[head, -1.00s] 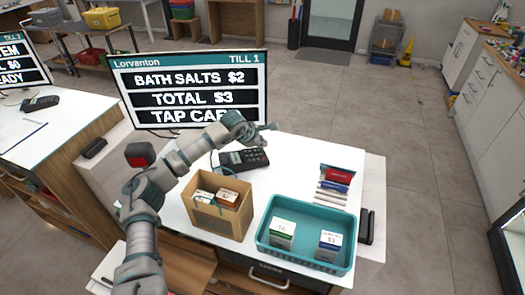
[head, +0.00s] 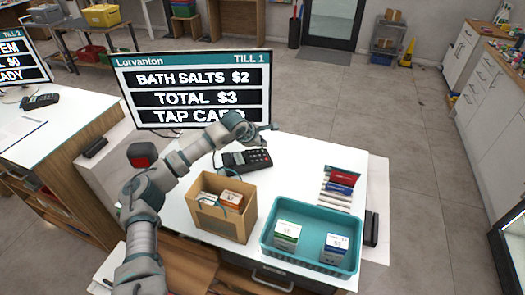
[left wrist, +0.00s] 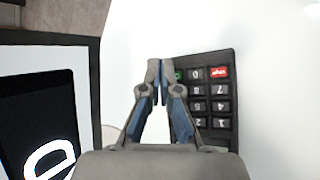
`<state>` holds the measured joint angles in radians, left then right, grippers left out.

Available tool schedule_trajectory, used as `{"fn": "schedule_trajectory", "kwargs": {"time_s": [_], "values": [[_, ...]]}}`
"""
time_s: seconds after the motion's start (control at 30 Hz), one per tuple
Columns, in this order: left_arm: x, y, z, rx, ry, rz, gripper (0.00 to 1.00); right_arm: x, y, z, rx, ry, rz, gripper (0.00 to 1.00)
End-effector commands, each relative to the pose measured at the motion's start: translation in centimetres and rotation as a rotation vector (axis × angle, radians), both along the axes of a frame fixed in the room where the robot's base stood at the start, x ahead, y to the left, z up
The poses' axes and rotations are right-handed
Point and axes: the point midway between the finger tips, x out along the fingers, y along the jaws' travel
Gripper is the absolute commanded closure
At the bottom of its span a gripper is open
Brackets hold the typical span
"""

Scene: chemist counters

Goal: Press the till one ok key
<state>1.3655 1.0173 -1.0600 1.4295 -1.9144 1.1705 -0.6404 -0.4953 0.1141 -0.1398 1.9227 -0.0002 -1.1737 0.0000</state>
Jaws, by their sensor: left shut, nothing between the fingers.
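The till one card terminal (head: 247,160) is a dark keypad device lying on the white counter below the till screen. In the left wrist view its keypad (left wrist: 214,100) appears upside down, with a red key and several grey number keys. A green key (left wrist: 178,75) shows partly beside my fingertips, which hide the rest of it. My left gripper (head: 270,127) is shut and empty, over the terminal's far side in the head view; its fingertips (left wrist: 160,68) also show in the left wrist view. I cannot tell whether they touch the terminal. My right gripper is out of view.
The till 1 screen (head: 194,90) stands behind the terminal and reads bath salts $2, total $3, tap card. A cardboard box (head: 222,222) and a teal tray (head: 309,258) hold small cartons in front. Several coloured packs (head: 341,188) lie at right.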

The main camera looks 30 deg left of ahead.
Motion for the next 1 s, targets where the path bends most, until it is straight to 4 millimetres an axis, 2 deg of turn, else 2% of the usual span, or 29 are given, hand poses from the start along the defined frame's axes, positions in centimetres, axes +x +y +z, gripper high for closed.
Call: {"fn": "schedule_trajectory", "kwargs": {"time_s": [0.27,0.47,0.73,1.0], "values": [[0.0,-0.9,0.2,0.005,0.001,-0.001,1.0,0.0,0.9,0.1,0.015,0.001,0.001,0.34],[-0.2,-1.7,0.1,0.008,-0.001,-0.003,1.0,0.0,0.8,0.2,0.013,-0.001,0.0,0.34],[-0.2,-1.2,-0.3,0.003,0.001,-0.001,1.0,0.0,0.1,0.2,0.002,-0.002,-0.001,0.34],[-0.2,-1.2,-0.4,0.003,0.001,-0.001,1.0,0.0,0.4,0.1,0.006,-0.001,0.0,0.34]]}}
